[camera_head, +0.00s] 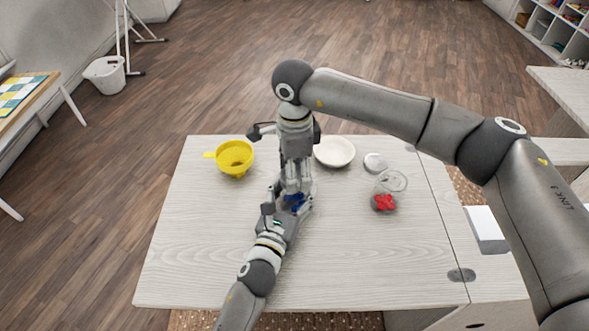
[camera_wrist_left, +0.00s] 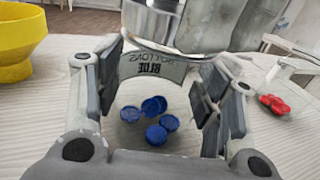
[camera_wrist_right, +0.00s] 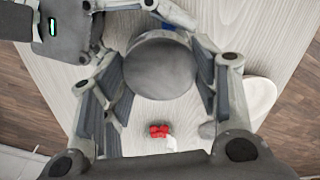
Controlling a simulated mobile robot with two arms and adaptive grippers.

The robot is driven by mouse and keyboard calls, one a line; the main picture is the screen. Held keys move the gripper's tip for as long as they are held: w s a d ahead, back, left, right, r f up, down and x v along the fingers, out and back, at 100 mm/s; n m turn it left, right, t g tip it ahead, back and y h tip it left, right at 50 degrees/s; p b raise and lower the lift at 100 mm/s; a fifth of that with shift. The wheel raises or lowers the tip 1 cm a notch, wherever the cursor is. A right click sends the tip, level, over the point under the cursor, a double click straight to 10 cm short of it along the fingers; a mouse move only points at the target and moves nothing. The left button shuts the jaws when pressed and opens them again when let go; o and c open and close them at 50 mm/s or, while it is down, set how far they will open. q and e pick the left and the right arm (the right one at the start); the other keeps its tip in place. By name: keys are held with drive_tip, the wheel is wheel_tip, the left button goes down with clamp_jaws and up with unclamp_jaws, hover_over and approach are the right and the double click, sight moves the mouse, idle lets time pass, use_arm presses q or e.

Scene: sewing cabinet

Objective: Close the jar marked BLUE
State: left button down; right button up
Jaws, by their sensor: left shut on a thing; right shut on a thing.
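The clear jar marked BLUE (camera_wrist_left: 150,68) holds several blue buttons (camera_wrist_left: 155,133). It stands upright near the table's middle, and its buttons (camera_head: 294,199) show as a blue patch in the head view. My left gripper (camera_head: 291,203) is shut on the jar from the near side. My right gripper (camera_head: 297,187) points down directly above the jar. It is shut around the rim of a round grey lid (camera_wrist_right: 160,66), seen from above in the right wrist view. The lid is at the jar's mouth; the fingers hide whether it sits fully down.
A yellow funnel-like bowl (camera_head: 235,158) stands at the left, and a white bowl (camera_head: 335,151) behind my right gripper. To the right are a loose grey lid (camera_head: 375,162) and a clear jar with red contents (camera_head: 384,201). The table's front (camera_head: 340,270) is clear.

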drive_tip(key=m, duration=0.6)
drive_tip(key=shift+m, duration=0.4)
drive_tip(key=m, duration=0.6)
drive_tip(key=shift+m, duration=0.3)
drive_tip(key=o, duration=1.2)
use_arm(q)
drive_tip(key=shift+c, duration=1.3)
unclamp_jaws()
use_arm(e)
wheel_tip(320, 180, up, 12)
drive_tip(key=shift+f, duration=0.1)
use_arm(q)
drive_tip(key=shift+s, duration=0.15)
